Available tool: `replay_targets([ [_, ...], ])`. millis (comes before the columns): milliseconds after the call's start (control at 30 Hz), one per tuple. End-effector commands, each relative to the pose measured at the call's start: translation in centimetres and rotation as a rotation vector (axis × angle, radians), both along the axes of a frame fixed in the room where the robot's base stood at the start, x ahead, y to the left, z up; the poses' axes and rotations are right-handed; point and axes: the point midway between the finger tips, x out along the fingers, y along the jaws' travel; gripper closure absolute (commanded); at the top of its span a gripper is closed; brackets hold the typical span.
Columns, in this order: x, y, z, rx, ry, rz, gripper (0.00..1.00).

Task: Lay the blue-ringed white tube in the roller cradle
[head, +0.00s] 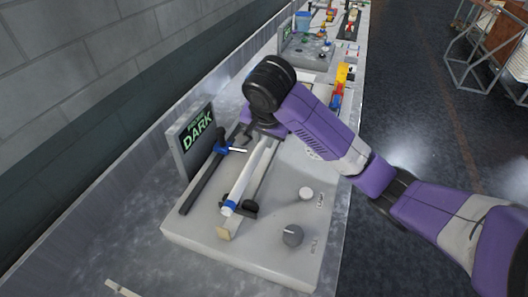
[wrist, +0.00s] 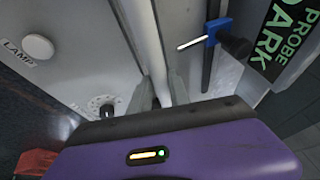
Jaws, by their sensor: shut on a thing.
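The white tube (head: 247,177) slants along the grey console, its blue ring (head: 230,207) at the near end. My gripper (wrist: 162,92) is shut on the tube; in the head view the wrist hides the fingers and the far end. In the wrist view the tube (wrist: 148,40) runs up from between the fingers, and its ring is not seen.
A dark rail (head: 203,183) with a blue probe clamp (head: 222,148) runs left of the tube, below a screen reading DARK (head: 197,137). A lamp button (head: 306,193) and a roll knob (head: 292,235) stand to the right.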

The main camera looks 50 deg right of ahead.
Motion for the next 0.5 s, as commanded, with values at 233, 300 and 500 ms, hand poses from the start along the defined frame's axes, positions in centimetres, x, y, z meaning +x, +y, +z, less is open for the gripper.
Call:
replay_targets([
  [233,0.0,0.1,-3.8,0.003,0.001,0.001,1.0],
  [300,0.0,0.0,-3.8,0.001,0.001,0.001,1.0],
  [500,0.0,0.0,-3.6,0.001,0.001,0.001,1.0],
])
